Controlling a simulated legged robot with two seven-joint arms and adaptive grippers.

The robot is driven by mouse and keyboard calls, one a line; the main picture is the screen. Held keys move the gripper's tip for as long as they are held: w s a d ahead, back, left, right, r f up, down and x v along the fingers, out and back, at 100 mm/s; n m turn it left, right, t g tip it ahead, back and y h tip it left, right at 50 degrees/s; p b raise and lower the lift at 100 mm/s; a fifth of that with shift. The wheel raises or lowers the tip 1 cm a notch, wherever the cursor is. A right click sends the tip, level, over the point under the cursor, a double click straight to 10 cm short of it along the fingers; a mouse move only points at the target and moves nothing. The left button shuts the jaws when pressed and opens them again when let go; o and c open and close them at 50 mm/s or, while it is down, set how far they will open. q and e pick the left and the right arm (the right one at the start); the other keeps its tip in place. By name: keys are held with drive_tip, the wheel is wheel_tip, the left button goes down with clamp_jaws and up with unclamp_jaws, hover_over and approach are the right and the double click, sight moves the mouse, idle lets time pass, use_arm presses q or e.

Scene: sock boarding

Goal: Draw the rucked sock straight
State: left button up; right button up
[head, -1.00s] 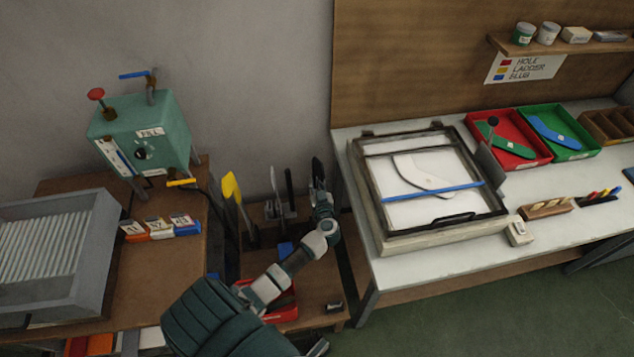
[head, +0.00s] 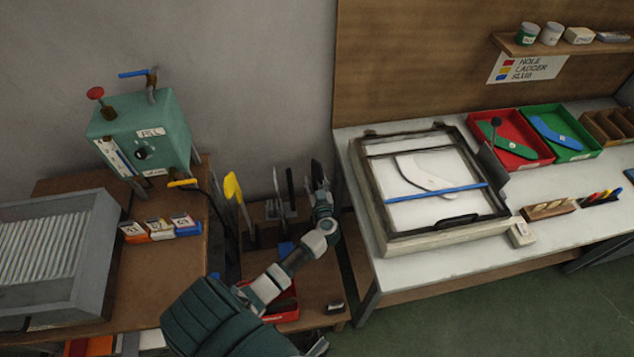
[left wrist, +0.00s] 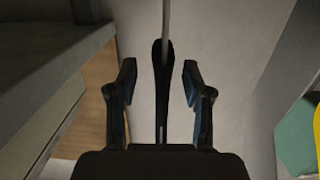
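My left gripper (head: 320,190) is at the back of the low stand of upright forms, beside a dark upright form (head: 317,170). In the left wrist view the gripper (left wrist: 160,75) is open. A thin dark piece (left wrist: 161,75) with a pale edge above it lies between the fingers, with a gap on both sides. A yellow form (head: 233,188) and a grey one (head: 278,186) stand to the left. I cannot tell which form carries the rucked sock. A flat white sock shape (head: 424,172) lies under the framed panel. My right gripper is not in view.
A teal machine (head: 145,135) and a grey ribbed tray (head: 60,250) stand on the left bench. The white table (head: 400,285) on the right holds the framed panel (head: 383,215), a red tray (head: 540,163) and a green tray (head: 592,153). A red bin (head: 288,303) is under my arm.

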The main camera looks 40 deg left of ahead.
use_arm(q)
drive_tip(key=shift+a, duration=0.2)
drive_tip(key=shift+d+r, duration=0.1)
drive_tip(key=shift+d, duration=0.25)
drive_tip(key=shift+s+d+r+p, duration=0.1)
drive_tip(key=shift+s+d+p, duration=0.1)
drive_tip(key=shift+d+p, duration=0.15)
drive_tip(key=f+p+v, duration=0.1)
drive_tip(key=p+v, duration=0.3)
drive_tip(key=v, duration=0.4)
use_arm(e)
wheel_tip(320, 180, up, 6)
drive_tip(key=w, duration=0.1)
use_arm(q)
drive_tip(key=shift+s+f, duration=0.1)
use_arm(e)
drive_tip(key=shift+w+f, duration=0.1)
use_arm(q)
drive_tip(key=shift+f, duration=0.1)
